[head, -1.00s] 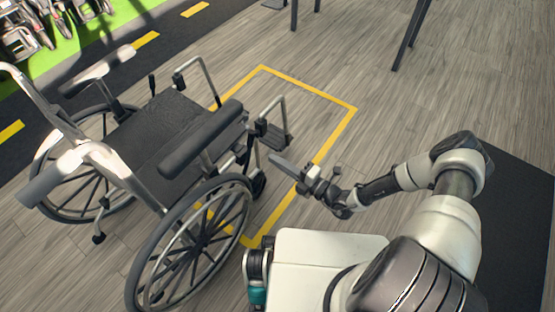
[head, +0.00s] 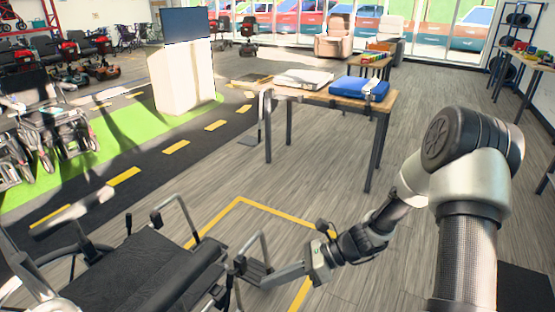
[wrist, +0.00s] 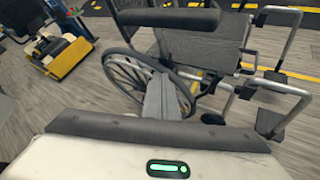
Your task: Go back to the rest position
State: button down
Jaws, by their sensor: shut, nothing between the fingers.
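My gripper (head: 268,280) is at the lower middle of the head view, on the end of my arm. Its grey fingers lie together, with nothing held. In the wrist view the shut fingers (wrist: 166,98) point at the wheelchair. The wheelchair (head: 150,268), black with silver tubing, stands at lower left in the head view, partly cut off. The gripper overlaps its footrest side in the picture; I cannot tell whether they touch. The wheelchair's seat (wrist: 205,48) and large wheel also show in the wrist view.
A yellow floor outline (head: 275,213) lies beside the wheelchair. Behind it stands a wooden table (head: 330,98) with a blue case (head: 360,88). A white cabinet (head: 185,75) stands at the back left. Scooters (head: 95,60) are farther left. Grey floor right of the table is open.

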jog(key=s+d+r+n+t+h, duration=0.2)
jog(key=s+d+r+n+h, duration=0.25)
jog(key=r+n, duration=0.35)
jog(key=s+d+r+n+t+h, duration=0.35)
jog(key=s+d+r+n, duration=0.2)
jog(key=r, duration=0.45)
jog(key=s+d+r+n+t+h, duration=0.2)
jog(key=s+d+r+n+h, duration=0.25)
jog(key=r+n, duration=0.4)
notch_tip(320, 180, up, 25)
jog(key=p, duration=2.4)
jog(key=shift+d+r+m+p, duration=0.15)
jog(key=shift+d+m+p, duration=0.15)
jog(key=shift+p, duration=0.1)
